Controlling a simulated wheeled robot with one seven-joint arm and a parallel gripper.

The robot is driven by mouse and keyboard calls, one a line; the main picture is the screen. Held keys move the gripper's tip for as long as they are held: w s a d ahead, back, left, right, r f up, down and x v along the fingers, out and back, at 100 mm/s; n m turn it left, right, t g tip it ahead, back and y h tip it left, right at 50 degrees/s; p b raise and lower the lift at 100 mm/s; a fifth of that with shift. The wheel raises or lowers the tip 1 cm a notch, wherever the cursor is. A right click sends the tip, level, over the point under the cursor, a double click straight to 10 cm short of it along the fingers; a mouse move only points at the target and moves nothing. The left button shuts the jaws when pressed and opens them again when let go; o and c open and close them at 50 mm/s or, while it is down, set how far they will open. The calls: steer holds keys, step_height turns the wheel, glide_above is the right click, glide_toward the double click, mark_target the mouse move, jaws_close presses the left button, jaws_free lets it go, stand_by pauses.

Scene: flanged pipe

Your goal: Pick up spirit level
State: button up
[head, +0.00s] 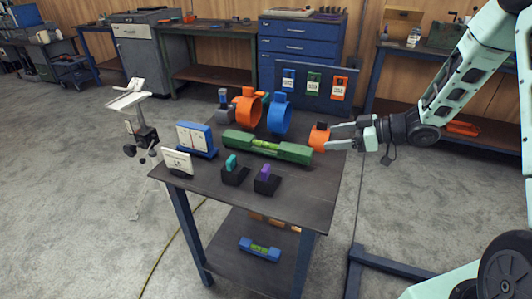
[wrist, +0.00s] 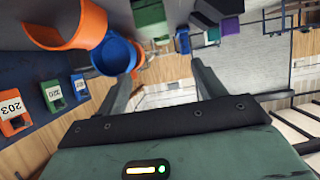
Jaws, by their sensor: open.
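A long green spirit level (head: 267,146) with a yellow-green vial lies across the tabletop, behind two small black holders. A smaller blue spirit level (head: 260,249) with a similar vial lies on the lower shelf. My gripper (head: 334,137) reaches in from the right at the table's right side, to the right of the green level's right end. Its two fingers are apart, and an orange piece (head: 319,138) shows just beyond the fingertips; I cannot tell whether they touch it. In the wrist view, my gripper (wrist: 162,80) shows spread fingers with nothing clearly held.
An orange ring (head: 247,107) and a blue ring (head: 279,115) stand behind the green level. A panel with numbered tags (head: 314,85) rises at the table's back. A blue card stand (head: 197,139) and teal and purple blocks (head: 265,178) are nearby. The table's front (head: 290,207) is clear.

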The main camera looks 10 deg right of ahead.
glide_toward(282, 145)
steer(key=x, duration=0.3)
steer(key=shift+a+r+p, duration=0.25)
steer(key=shift+p, duration=0.15)
steer(key=shift+f+p+x, duration=0.15)
steer(key=shift+p+x, duration=0.1)
steer(key=shift+x, duration=1.3)
steer(key=shift+f+p+x, duration=0.15)
steer(key=shift+p+x, duration=0.05)
steer(key=shift+x, duration=1.4)
steer(key=shift+d, duration=0.2)
steer(key=c, duration=1.3)
steer(key=shift+w+r, duration=0.1)
steer(key=shift+c, duration=0.4)
